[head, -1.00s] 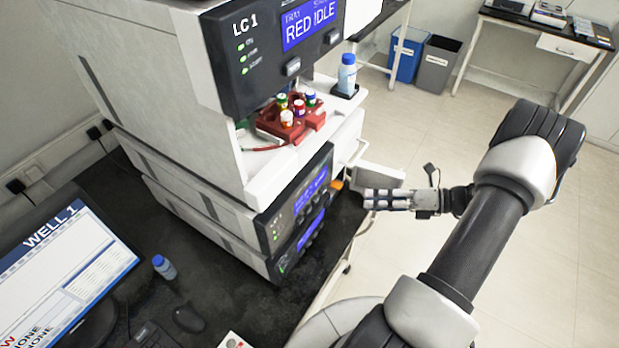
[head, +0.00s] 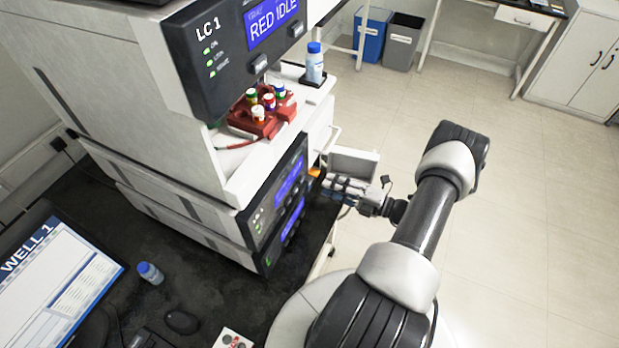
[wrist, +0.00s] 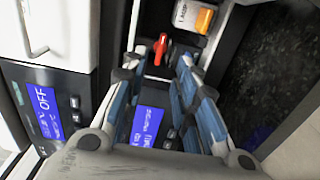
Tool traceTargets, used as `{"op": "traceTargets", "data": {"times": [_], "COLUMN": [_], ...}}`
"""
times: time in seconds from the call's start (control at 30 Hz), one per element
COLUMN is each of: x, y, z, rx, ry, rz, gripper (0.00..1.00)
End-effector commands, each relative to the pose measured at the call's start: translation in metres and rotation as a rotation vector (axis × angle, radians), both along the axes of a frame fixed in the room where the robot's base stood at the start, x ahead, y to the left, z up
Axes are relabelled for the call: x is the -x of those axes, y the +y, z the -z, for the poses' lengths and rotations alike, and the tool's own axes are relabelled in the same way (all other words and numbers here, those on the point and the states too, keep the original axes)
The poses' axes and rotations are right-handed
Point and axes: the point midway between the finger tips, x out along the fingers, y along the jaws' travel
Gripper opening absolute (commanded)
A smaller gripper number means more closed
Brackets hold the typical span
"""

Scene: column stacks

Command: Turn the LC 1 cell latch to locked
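The LC 1 column stack (head: 225,80) stands on the dark bench, with its name on the upper display panel. In the wrist view a small red lever (wrist: 160,48), which looks like the cell latch, sits on a dark panel beyond my fingertips. I cannot read any locked or unlocked marking beside it. My gripper (wrist: 158,68) is open and empty, its two blue-sided fingers apart with the lever ahead of the gap. In the head view my gripper (head: 328,183) is at the right side of the lower modules; the lever cannot be made out there.
An orange-yellow labelled part (wrist: 196,18) is beside the lever. A red rack (head: 262,112) of coloured-cap vials and a blue-capped bottle (head: 314,65) sit on the stack's shelf. A white drawer-like part (head: 354,161) is close behind my gripper. Floor on the right is free.

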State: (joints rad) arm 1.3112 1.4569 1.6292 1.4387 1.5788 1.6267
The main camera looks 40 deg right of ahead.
Motion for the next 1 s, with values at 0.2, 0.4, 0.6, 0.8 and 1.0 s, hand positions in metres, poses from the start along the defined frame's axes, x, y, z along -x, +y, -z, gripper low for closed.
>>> {"op": "traceTargets", "data": {"times": [0.2, 0.4, 0.6, 0.8, 1.0], "x": [-0.042, -0.066, -0.073, -0.073, -0.073], "y": [0.019, 0.028, 0.031, 0.03, 0.03], "z": [0.001, 0.001, 0.0, 0.0, 0.0], "rx": [0.0, 0.001, 0.001, 0.001, 0.001], "ry": [0.001, 0.001, 0.001, 0.001, 0.001], "rz": [-0.006, -0.003, -0.001, -0.001, -0.001], "gripper": [0.28, 0.28, 0.28, 0.28, 0.15]}}
